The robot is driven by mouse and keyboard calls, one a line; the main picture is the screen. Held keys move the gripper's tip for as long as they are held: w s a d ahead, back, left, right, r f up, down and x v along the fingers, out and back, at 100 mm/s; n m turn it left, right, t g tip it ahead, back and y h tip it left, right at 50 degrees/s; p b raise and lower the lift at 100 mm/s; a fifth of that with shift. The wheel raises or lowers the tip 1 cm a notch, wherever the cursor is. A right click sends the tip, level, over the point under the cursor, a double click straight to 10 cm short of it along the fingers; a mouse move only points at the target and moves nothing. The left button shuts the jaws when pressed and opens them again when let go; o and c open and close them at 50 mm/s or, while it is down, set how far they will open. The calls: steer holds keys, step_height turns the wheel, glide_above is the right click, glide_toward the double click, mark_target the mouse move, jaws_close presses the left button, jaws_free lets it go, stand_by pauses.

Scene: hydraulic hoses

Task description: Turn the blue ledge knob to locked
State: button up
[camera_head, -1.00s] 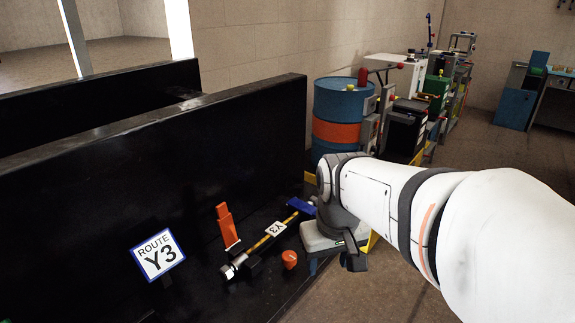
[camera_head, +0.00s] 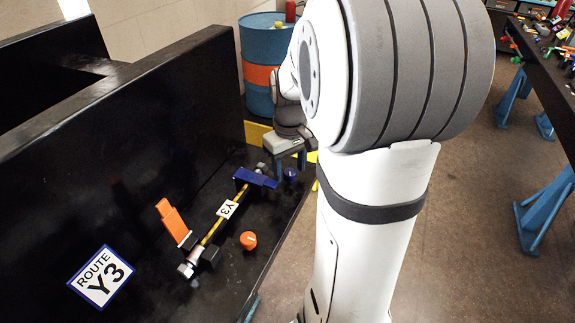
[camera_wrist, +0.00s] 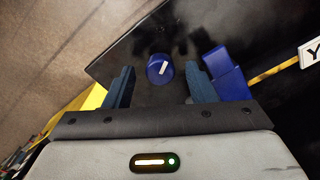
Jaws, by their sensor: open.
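The blue knob (camera_head: 290,174) sits on the black ledge near its front edge, beside a blue block-like part (camera_head: 255,178). In the wrist view the knob (camera_wrist: 160,69) shows from above, round and blue with a white pointer line tilted slightly off the picture's vertical. My gripper (camera_wrist: 160,88) is open and empty, with one finger on each side of the knob in the picture. The knob looks a little beyond the fingertips; I see no contact. The blue part (camera_wrist: 228,75) is close beside the right finger. In the head view my gripper (camera_head: 292,158) is by the ledge's far end, partly hidden by my arm.
On the ledge (camera_head: 205,270) are an orange knob (camera_head: 248,240), an orange lever (camera_head: 172,222) and a yellow hose with a Y3 tag (camera_head: 227,209). A blue drum (camera_head: 262,60) is behind; a cluttered table (camera_head: 545,75) is at right.

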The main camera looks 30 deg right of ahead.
steer(key=shift+f, duration=0.25)
steer(key=shift+c, duration=0.2)
steer(key=c, duration=0.9)
steer(key=shift+c, duration=0.2)
steer(key=shift+m+b, duration=0.35)
steer(key=shift+m, duration=2.65)
steer(key=shift+r, duration=0.1)
